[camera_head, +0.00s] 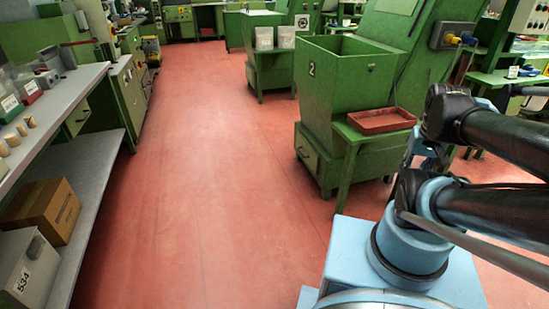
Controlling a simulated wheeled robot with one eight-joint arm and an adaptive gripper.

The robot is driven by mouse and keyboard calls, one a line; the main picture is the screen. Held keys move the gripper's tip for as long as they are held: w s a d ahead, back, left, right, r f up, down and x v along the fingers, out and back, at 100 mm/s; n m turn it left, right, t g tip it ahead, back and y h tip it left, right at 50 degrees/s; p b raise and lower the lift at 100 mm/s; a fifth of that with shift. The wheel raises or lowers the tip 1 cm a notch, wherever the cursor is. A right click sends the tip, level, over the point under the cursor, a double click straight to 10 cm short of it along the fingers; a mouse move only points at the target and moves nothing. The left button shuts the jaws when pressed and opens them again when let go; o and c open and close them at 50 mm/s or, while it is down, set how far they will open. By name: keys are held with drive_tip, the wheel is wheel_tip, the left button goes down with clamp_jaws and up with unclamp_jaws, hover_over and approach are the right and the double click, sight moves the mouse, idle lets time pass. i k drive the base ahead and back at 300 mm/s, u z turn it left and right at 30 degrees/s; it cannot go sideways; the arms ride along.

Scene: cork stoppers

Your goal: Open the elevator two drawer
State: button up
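The green elevator two (335,80) stands right of centre, with a "2" on its hopper front. A green drawer (309,155) with a small handle (301,153) is low on its left side and looks shut. My arm (450,120), black and light blue, fills the right side, in front of and to the right of the elevator. My gripper is not in view. Nothing of mine is seen touching the drawer.
Open red floor (190,170) lies to the left of the elevator. A reddish-brown tray (382,120) sits on a green stand against the elevator. At left, a grey bench (60,105) holds several corks; a cardboard box (45,208) sits below. Other green machines stand behind.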

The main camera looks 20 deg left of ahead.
sight(310, 156)
drive_tip(key=u, duration=0.7)
drive_tip(key=i, duration=1)
drive_tip(key=z, duration=0.05)
